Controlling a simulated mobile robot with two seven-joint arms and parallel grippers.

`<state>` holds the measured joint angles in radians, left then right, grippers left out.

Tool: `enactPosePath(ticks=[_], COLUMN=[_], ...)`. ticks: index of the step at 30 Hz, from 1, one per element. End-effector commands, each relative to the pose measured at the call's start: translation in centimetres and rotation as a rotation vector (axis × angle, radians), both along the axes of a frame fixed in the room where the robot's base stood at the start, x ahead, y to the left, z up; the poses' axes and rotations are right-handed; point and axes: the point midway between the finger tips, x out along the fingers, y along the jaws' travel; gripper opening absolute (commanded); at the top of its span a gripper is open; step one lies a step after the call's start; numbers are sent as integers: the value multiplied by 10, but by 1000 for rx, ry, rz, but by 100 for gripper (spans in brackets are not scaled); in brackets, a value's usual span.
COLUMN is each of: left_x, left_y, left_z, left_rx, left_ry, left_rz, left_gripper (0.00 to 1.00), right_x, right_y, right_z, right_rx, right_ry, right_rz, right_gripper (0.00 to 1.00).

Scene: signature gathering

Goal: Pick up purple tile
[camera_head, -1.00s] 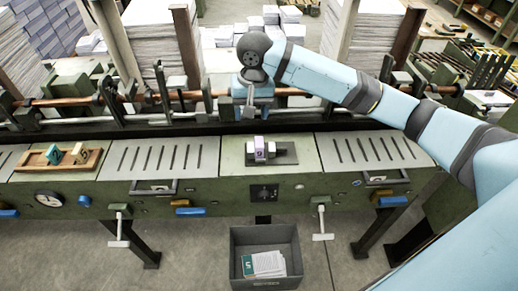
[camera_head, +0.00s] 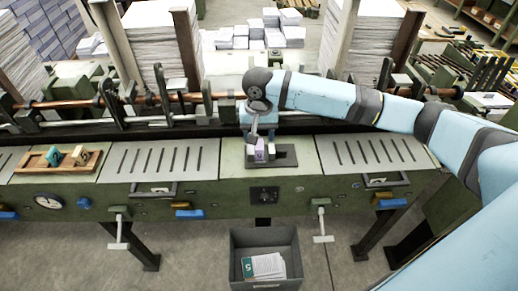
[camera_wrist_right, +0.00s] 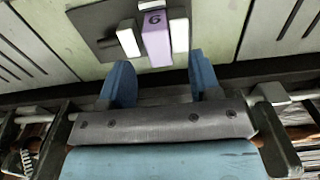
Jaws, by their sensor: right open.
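The purple tile (camera_wrist_right: 156,42) stands between two pale blocks on a dark plate, with a dark character on its end, in the right wrist view. In the head view the purple tile (camera_head: 260,153) shows small on the machine's green middle panel. My right gripper (camera_wrist_right: 160,80) is open, its two blue fingers apart and pointing toward the tile, with the tile beyond the fingertips. In the head view my right gripper (camera_head: 259,135) is just above and behind the tile and partly hides it. My left gripper is not in view.
The dark plate (camera_head: 288,157) sits on the green panel between slotted metal panels. A wooden tray (camera_head: 33,163) with two tiles stands at the left. A grey bin (camera_head: 264,238) with papers is on the floor below. Metal bars and posts run behind the panel.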

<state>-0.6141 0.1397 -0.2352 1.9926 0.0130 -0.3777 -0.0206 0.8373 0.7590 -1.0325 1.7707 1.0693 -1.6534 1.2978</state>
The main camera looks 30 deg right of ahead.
Motion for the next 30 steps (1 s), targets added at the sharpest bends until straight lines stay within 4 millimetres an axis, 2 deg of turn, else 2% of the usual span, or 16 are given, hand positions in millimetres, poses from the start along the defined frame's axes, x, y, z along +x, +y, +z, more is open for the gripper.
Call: enactPosePath(ticks=[3, 6, 14, 17, 21, 22, 30], left_x=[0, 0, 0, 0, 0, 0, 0], left_y=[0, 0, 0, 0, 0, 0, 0], left_z=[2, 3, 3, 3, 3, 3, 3], left_rx=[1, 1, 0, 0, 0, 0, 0], left_ry=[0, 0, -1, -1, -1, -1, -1], left_rz=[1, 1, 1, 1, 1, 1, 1], left_gripper=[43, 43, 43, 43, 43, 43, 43], right_x=[-3, -3, -3, -3, -3, -3, -2], right_y=[0, 0, 0, 0, 0, 0, 0], right_z=[-18, -28, -32, -32, -32, -31, -31], right_rx=[0, 0, 0, 0, 0, 0, 0], right_ry=[2, 0, 0, 0, 0, 0, -1], right_rz=[0, 0, 1, 1, 1, 1, 1], right_gripper=[57, 57, 57, 39, 7, 3, 3])
